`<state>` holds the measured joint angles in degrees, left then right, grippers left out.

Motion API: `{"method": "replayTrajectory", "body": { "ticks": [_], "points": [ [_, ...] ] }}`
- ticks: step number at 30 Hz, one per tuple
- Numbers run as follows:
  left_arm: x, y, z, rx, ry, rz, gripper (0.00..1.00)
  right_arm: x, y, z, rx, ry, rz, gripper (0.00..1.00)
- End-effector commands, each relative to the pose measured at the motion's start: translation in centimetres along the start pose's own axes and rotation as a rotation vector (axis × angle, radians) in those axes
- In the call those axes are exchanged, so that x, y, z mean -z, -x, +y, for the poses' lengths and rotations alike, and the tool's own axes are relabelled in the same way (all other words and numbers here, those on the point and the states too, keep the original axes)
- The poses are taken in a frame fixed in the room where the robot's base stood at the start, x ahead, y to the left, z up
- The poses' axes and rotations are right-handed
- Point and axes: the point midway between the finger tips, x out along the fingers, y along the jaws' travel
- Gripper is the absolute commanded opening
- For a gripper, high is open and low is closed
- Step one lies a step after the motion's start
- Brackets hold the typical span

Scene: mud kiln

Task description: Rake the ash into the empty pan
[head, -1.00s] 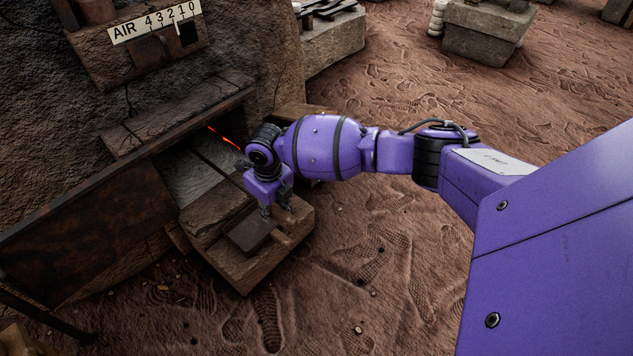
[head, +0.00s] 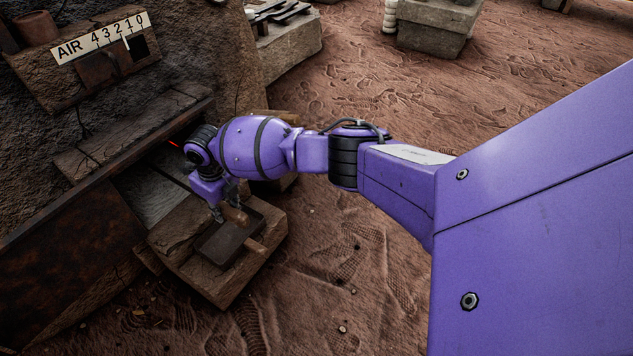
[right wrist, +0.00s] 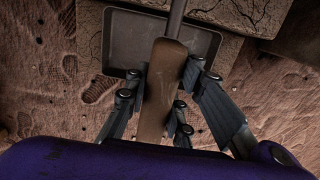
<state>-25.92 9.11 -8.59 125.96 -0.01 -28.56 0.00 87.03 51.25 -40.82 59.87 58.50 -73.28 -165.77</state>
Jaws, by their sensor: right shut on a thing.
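My right gripper (head: 230,208) is above the dark shallow pan (head: 214,246) on the stone ledge before the kiln opening. It is shut on a wooden handle, the rake handle (right wrist: 162,95) in the right wrist view. A thin metal shaft (right wrist: 176,18) runs from the handle over the pan (right wrist: 122,45) and out of the top of that view. The rake's head is hidden. The pan's visible floor looks bare. I cannot make out ash. My left gripper is not in view.
The kiln's opening has a grey floor (head: 152,192) and a red glow (head: 173,144) inside. A rusty plate (head: 75,250) stands at the left. An AIR scale (head: 100,38) is above. Sandy ground (head: 390,270) is open at the right.

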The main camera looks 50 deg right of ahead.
Motion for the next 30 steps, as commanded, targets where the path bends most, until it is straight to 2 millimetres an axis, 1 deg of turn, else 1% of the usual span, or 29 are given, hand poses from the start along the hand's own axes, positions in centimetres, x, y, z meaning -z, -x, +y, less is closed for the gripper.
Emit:
{"method": "replayTrajectory", "body": {
  "ticks": [15, 27, 30],
  "points": [
    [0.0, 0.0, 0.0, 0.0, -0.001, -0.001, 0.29, 0.3, -2.8, -0.1, 0.001, 0.0, -0.001, 0.0],
    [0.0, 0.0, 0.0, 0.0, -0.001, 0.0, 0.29, 0.3, -3.1, -0.1, 0.0, 0.0, -0.002, 0.0],
    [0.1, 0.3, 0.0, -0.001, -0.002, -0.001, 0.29, 0.9, -3.1, -0.1, 0.0, 0.0, 0.001, 0.0]
  ]
}}
